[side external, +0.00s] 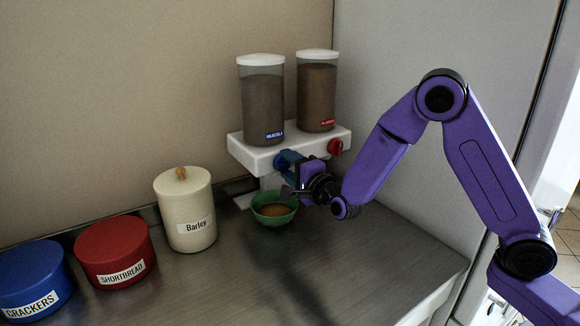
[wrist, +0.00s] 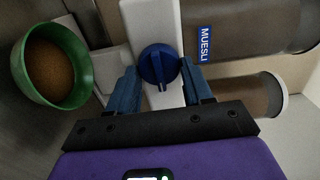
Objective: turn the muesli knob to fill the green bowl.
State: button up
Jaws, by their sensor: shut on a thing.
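The muesli dispenser (side external: 263,105) is a clear canister with a blue MUESLI label, on a white stand; it also shows in the wrist view (wrist: 240,25). Its blue knob (wrist: 157,64) is on the stand's front. My gripper (wrist: 161,82) is shut on the blue knob, one blue finger on each side. In the side view the fingers and arm largely hide the knob. The green bowl (side external: 274,220) stands upright on the counter below the stand. It holds brown grains, seen clearly in the wrist view (wrist: 57,72).
A second canister (side external: 317,95) with a red label stands to the right, with a red knob (side external: 335,147) below it. A cream Barley jar (side external: 185,220), a red SHORTBREAD tin (side external: 115,250) and a blue CRACKERS tin (side external: 35,275) stand left. The front counter (side external: 340,270) is clear.

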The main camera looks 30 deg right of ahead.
dwell(0.4)
jog(key=o, duration=1)
jog(key=shift+s, duration=0.15)
jog(key=shift+s, duration=8.55)
